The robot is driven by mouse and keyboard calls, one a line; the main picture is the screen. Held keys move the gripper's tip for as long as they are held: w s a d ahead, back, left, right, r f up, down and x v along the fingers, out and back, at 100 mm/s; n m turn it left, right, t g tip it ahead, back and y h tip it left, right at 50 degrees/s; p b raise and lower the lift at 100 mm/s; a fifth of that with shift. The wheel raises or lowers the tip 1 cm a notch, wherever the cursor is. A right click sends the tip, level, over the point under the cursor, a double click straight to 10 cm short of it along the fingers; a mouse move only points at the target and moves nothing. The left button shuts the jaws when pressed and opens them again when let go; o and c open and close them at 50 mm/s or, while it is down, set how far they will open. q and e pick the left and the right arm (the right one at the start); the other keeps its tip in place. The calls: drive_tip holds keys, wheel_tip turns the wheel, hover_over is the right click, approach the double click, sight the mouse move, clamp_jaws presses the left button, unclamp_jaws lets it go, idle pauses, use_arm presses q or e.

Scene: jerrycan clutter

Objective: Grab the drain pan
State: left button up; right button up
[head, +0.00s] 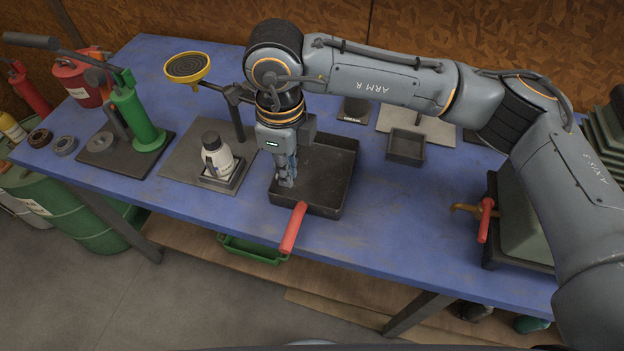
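The drain pan (325,190) is a black, shallow, square tray on the blue table, with a red handle (293,228) that juts out past the table's front edge. My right gripper (286,182) points down over the front left part of the pan, just behind and to the left of the handle's inner end. Its fingers are seen nearly edge-on, so their gap does not show, and I cannot tell whether they touch the pan. My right wrist hides the pan's back left part. My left gripper is not in view.
A white bottle (216,155) and a stand with a yellow funnel (187,68) are left of the pan. A green pump (137,115) is farther left. A small black tray (406,147) and a container with a red-handled tap (486,219) are to the right.

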sight(290, 199)
wheel_tip(290, 199, down, 5)
drive_tip(key=shift+r, duration=0.1)
drive_tip(key=shift+f+p, duration=1)
drive_tip(key=shift+f, duration=1.6)
clamp_jaws()
drive_tip(key=shift+r, duration=0.2)
